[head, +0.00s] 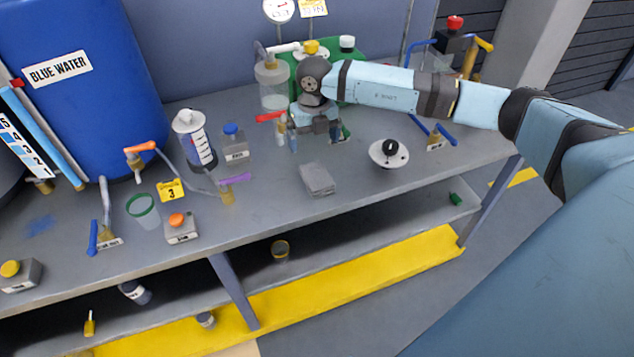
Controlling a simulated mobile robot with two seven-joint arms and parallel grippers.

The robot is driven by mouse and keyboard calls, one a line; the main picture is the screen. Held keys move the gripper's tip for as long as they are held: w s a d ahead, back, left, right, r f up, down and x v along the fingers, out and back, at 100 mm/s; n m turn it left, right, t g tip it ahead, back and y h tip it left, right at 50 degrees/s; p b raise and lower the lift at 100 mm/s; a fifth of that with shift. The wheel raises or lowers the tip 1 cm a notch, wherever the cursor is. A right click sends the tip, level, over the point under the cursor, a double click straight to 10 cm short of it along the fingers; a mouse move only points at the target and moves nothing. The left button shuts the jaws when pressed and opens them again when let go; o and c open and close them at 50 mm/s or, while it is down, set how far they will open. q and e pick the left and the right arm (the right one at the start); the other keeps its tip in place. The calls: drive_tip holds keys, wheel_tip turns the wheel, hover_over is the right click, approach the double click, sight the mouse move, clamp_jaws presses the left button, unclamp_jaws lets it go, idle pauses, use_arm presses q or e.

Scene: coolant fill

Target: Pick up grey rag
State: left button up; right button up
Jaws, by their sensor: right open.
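The grey rag (318,180) is a folded, flat, roughly square stack lying on the grey bench top, right of centre. My right gripper (314,143) reaches in from the right and hangs above and behind the rag, with its fingers pointing down. It is open, and I see nothing between its fingers. It is apart from the rag, and the rag is fully visible. My left gripper is not in the head view.
A clear jar (272,85) with a red-handled tap stands just left of my right gripper. A white disc with a black knob (389,153) sits right of the rag. A purple-handled valve (232,187) is to its left. The bench's front edge is close in front.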

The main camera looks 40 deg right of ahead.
hover_over(317, 176)
drive_tip(key=f, duration=0.8)
drive_tip(key=shift+w+a+f+p, duration=0.1)
drive_tip(key=shift+a+p, duration=0.1)
drive_tip(key=shift+p, duration=0.1)
drive_tip(key=shift+d+f+p, duration=0.15)
drive_tip(key=shift+f+p, duration=0.2)
drive_tip(key=shift+f, duration=2.3)
drive_tip(key=c, duration=1)
